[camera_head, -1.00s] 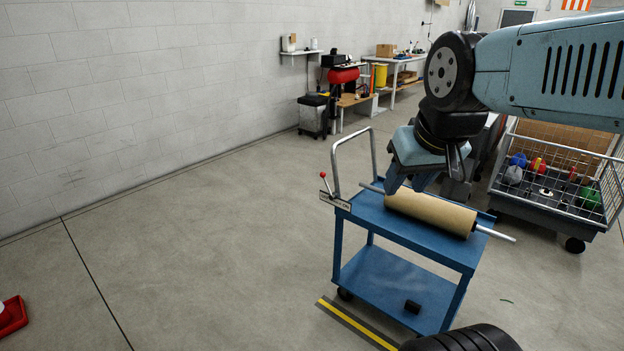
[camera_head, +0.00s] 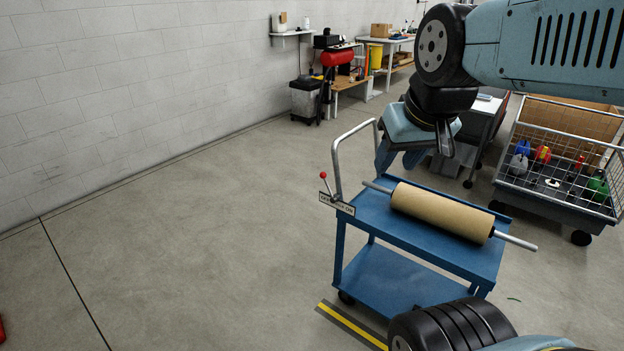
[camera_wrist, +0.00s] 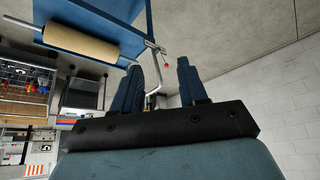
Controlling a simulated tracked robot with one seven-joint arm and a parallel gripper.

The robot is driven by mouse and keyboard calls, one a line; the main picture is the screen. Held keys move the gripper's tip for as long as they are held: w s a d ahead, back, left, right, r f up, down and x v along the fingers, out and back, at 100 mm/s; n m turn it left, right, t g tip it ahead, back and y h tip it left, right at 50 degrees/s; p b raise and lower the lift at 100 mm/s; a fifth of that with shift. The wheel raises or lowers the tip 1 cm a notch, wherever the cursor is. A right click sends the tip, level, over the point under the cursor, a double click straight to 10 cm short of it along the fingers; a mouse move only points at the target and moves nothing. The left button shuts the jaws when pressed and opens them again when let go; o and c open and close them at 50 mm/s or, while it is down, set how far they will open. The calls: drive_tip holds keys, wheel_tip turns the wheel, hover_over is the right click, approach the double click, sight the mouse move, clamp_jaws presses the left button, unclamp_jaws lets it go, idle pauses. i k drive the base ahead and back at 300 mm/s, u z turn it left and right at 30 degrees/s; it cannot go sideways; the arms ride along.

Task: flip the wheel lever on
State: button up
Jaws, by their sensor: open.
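The lever (camera_head: 327,184) is a thin rod with a red knob, tilted to the upper left above a small lettered plate (camera_head: 337,203) at the left corner of the blue cart (camera_head: 430,245). My gripper (camera_head: 398,166) is open and empty. In the head view it appears right of the lever, by the cart's grey push handle (camera_head: 336,160), and apart from the lever. The fingers (camera_wrist: 158,66) also show in the wrist view.
A brown roll on a metal bar (camera_head: 440,213) lies across the cart top. A wire cage trolley (camera_head: 560,195) stands to the right. A bin (camera_head: 306,100) and workbenches stand along the back wall.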

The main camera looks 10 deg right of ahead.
sight(327, 185)
drive_tip(key=u, duration=0.45)
drive_tip(key=k, duration=1.3)
drive_tip(key=u, duration=0.4)
drive_tip(key=i, duration=2.3)
drive_tip(key=z, duration=0.25)
